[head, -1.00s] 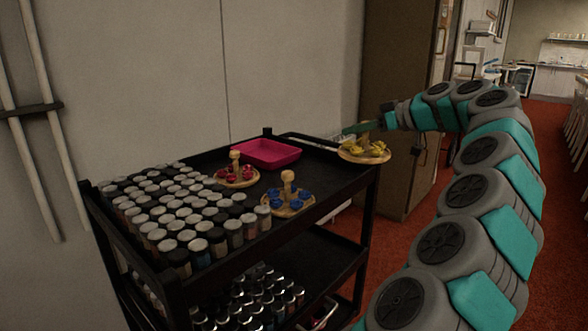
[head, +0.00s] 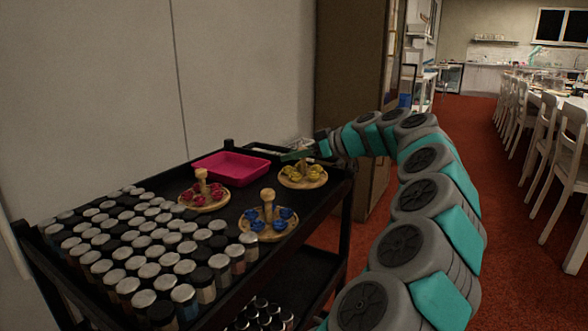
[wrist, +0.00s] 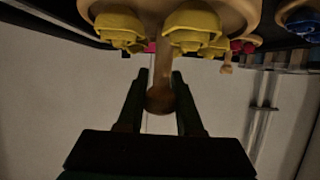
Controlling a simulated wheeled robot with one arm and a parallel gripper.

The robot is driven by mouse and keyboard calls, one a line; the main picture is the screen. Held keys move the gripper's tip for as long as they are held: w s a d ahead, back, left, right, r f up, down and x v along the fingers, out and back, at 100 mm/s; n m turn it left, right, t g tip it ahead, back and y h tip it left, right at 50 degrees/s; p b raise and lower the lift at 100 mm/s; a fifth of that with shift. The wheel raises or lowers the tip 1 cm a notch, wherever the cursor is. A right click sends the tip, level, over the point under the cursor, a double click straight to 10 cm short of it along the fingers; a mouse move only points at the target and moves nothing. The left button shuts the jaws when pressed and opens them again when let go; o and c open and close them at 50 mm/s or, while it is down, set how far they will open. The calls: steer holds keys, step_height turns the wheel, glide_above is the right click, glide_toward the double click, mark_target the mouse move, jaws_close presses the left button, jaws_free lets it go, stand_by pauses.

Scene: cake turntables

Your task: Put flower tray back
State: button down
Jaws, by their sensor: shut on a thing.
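The round wooden tray with yellow flowers (head: 303,182) is over the far right part of the black cart's top shelf. I cannot tell if it rests on the shelf or hangs just above it. My gripper (head: 301,156) reaches in from the right and is shut on its upright handle. In the wrist view, which is upside down, the handle's round knob (wrist: 160,99) sits between the two fingers (wrist: 158,90), with the yellow flowers (wrist: 194,28) beyond. A tray with red flowers (head: 204,202) and a tray with blue flowers (head: 268,232) stand on the shelf.
A pink bin (head: 231,167) lies behind the trays. Many lidded jars (head: 140,255) fill the left of the cart (head: 318,222). A wall is behind the cart and a brown cabinet (head: 352,80) is at its far right. Red floor is open to the right.

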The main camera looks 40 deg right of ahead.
mark_target(300, 165)
steer(key=shift+f, duration=1.85)
steer(key=shift+f, duration=0.1)
steer(key=c, duration=0.6)
jaws_free()
steer(key=shift+o, duration=0.2)
steer(key=shift+r, duration=0.25)
steer(key=b+v, duration=0.1)
steer(key=v, duration=1.1)
steer(key=shift+f, duration=0.1)
